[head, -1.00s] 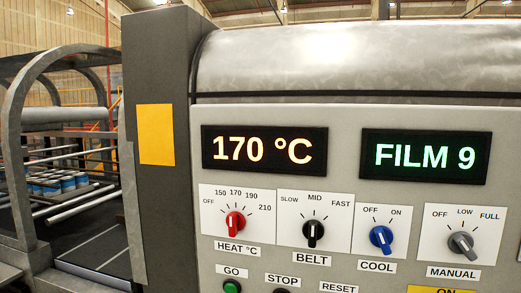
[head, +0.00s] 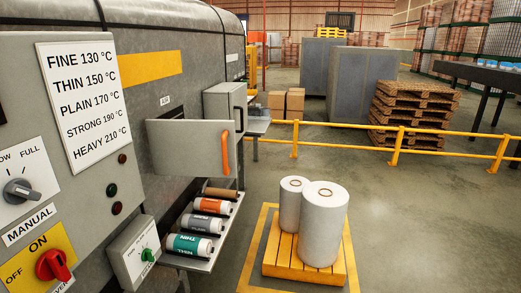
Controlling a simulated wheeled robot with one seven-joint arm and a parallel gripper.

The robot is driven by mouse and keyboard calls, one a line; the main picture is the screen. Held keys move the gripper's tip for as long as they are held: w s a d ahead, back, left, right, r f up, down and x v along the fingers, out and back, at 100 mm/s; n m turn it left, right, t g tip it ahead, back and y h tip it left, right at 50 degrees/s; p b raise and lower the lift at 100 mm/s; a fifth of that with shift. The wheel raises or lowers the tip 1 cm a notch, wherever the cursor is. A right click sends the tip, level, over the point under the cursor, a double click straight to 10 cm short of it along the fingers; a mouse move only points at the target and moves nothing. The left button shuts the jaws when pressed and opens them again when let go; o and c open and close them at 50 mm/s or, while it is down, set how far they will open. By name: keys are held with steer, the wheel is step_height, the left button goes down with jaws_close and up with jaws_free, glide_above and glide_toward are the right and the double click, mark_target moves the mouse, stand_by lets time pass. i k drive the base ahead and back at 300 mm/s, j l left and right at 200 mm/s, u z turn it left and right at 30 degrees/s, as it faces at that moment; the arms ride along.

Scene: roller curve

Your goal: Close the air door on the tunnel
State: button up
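The air door (head: 185,145) is a flat grey panel with an upright orange handle (head: 225,153) near its right edge. It stands open, swung out from the tunnel's side (head: 185,30). A small AIR label (head: 165,100) is on the tunnel just above it. A dark strip of the opening shows above the door's top edge; the door hides the rest. My gripper is not in view.
A shelf with several film rolls (head: 195,243) juts out below the door. A yellow pallet (head: 285,255) with two white rolls (head: 323,225) stands on the floor to the right. A yellow rail (head: 400,140) runs behind. Floor right of the pallet is clear.

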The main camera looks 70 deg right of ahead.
mark_target(178, 148)
steer(key=k+j+z, duration=0.1)
steer(key=z, duration=1.55)
